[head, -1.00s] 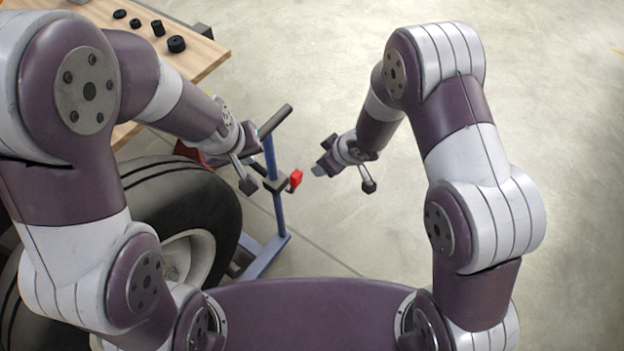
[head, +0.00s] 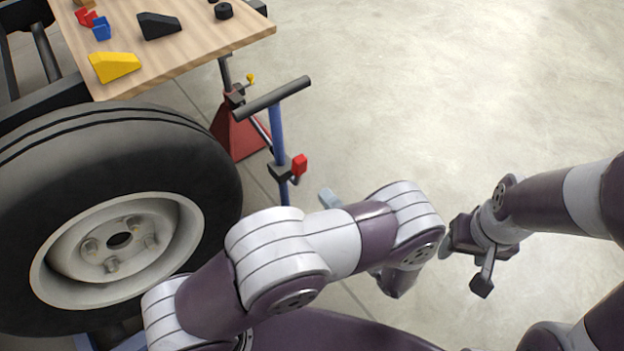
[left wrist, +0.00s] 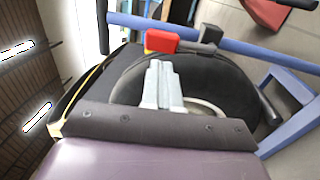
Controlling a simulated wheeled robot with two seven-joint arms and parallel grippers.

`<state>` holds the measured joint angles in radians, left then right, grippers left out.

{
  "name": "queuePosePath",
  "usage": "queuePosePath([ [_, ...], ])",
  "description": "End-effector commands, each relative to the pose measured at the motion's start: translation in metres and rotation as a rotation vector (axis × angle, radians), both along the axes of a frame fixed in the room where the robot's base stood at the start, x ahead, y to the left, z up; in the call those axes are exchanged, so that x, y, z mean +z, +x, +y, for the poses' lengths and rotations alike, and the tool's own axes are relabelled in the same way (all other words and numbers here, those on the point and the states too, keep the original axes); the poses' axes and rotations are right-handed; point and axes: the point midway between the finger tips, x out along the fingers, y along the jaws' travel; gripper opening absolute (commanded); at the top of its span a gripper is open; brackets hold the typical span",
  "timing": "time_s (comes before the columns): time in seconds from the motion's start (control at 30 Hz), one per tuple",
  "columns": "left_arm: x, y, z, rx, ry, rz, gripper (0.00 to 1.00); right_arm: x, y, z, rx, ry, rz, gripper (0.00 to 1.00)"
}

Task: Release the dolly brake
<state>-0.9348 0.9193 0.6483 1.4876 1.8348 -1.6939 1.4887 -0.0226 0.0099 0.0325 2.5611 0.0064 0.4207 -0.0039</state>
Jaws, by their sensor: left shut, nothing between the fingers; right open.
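The dolly's blue post (head: 278,130) stands upright under a black T-handle (head: 272,97). The red brake lever (head: 299,165) sits on a black bracket on the post. My left gripper (head: 330,198) is shut and empty, to the right of and below the lever, its body partly hidden behind my arm. In the left wrist view the shut fingers (left wrist: 160,68) point at the red lever (left wrist: 161,41), with a small gap between them in the picture. The black bracket (left wrist: 210,38) shows beside the lever. My right gripper (head: 447,247) is open, well to the right of the post.
A large tyre (head: 120,140) stands left of the post. A wooden tabletop (head: 190,52) with wedges and small parts is behind it. A red jack stand (head: 235,130) stands just behind the post. The floor (head: 430,90) to the right is clear.

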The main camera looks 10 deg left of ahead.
Motion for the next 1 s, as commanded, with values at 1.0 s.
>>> queuePosePath([
  [1.0,0.022,0.053,0.068,0.001,-0.087,0.070,0.00,0.020,0.001,0.000,0.001,0.000,-0.001,0.60],
])
